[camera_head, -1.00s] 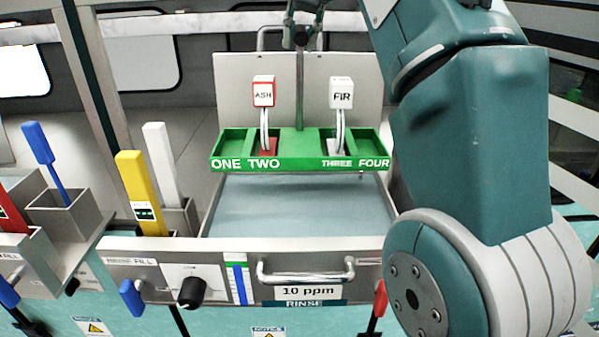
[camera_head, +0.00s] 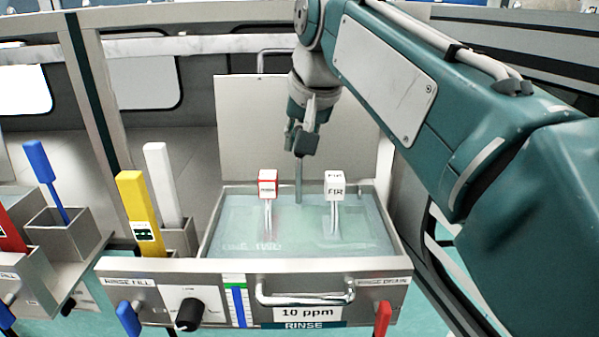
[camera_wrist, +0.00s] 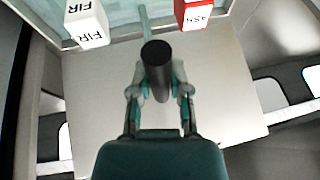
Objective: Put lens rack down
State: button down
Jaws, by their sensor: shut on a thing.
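The lens rack shows only faintly under the liquid in the rinse tank, with its pole (camera_head: 299,182) rising upright out of the liquid. The red-edged ASH block (camera_head: 268,185) and the white FIR block (camera_head: 335,185) stand above the surface, their stems going into it. My gripper (camera_head: 303,138) is shut on the upper part of the pole. In the wrist view, the pole's dark round end (camera_wrist: 156,56) sits between the fingers. The rack's underside is hidden, so I cannot tell whether it touches the tank floor. The rinse tank (camera_head: 213,235) surrounds it.
A raised grey panel (camera_head: 262,125) stands behind the tank. On the left are a yellow paddle (camera_head: 138,208), a white paddle (camera_head: 160,180) and a blue-handled tool (camera_head: 45,175). A metal handle (camera_head: 303,296) and a black knob (camera_head: 189,314) are on the tank's front.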

jog(key=shift+f, duration=2.9)
jog(key=c, duration=0.6)
grip_release()
jog(key=v, duration=1.2)
